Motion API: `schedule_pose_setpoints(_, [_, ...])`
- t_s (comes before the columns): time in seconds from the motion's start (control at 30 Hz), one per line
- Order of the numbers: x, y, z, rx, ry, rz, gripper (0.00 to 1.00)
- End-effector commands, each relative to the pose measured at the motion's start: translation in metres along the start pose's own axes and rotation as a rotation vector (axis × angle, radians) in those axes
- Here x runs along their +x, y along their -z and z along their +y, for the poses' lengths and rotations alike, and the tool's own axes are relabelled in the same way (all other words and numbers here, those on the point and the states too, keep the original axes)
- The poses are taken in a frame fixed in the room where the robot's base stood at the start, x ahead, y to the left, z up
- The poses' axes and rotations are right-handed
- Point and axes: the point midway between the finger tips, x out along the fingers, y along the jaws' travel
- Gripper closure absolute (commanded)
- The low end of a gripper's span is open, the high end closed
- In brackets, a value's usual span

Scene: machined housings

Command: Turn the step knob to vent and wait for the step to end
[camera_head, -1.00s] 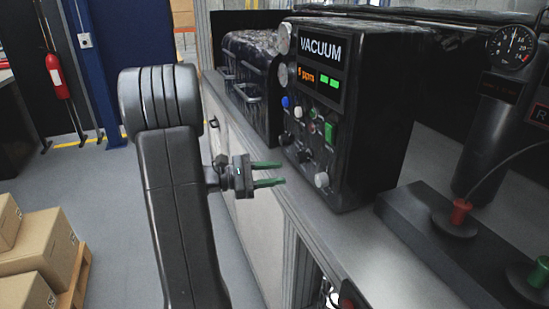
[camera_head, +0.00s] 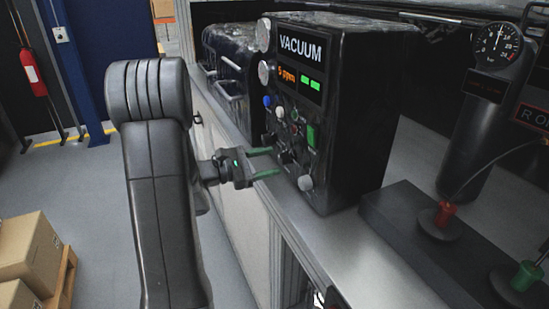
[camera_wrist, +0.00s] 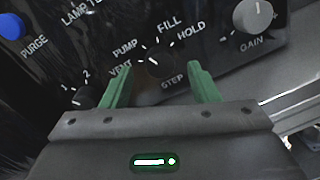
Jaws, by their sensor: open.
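The step knob (camera_wrist: 163,64) is dark and round in the wrist view, with white ticks and the labels VENT, PUMP, FILL and HOLD around it. I cannot tell which label it points to. My gripper (camera_wrist: 158,72) is open, with green fingers on the left and right sides of the knob's lower part; whether they touch it is unclear. In the head view my gripper (camera_head: 270,161) faces the lower part of the black VACUUM panel (camera_head: 352,115). There the step knob (camera_head: 287,157) is small and dark, near the fingertips. The orange display text is too blurred to read surely.
A grey GAIN knob (camera_wrist: 254,16) sits right of the step knob, and another dark knob (camera_wrist: 84,97) sits left. A blue PURGE button (camera_wrist: 11,26) and a green button (camera_head: 311,136) are on the panel. A dark base with red (camera_head: 445,212) and green fittings stands right.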

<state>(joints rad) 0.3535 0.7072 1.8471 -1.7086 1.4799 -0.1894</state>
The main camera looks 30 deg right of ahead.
Motion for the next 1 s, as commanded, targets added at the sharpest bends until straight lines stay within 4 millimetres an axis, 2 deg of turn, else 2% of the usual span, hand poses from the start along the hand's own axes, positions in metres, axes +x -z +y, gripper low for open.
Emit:
schedule_pose_setpoints(0.1, [0.014,-0.001,0.000,0.000,0.002,-0.001,0.45])
schedule_pose_setpoints(0.2, [0.020,0.000,0.000,0.000,0.001,0.000,0.45])
schedule_pose_setpoints(0.53, [0.024,0.001,0.000,0.000,-0.001,0.000,0.45])
schedule_pose_setpoints(0.57, [0.024,0.001,0.000,0.000,-0.001,0.000,0.47])
schedule_pose_setpoints(0.7, [0.023,0.000,0.000,0.000,-0.001,0.000,0.75])
schedule_pose_setpoints(0.8, [0.023,0.000,0.000,0.000,0.000,0.000,0.90])
schedule_pose_setpoints(1.0, [0.023,0.000,0.000,-0.013,-0.001,-0.001,0.90])
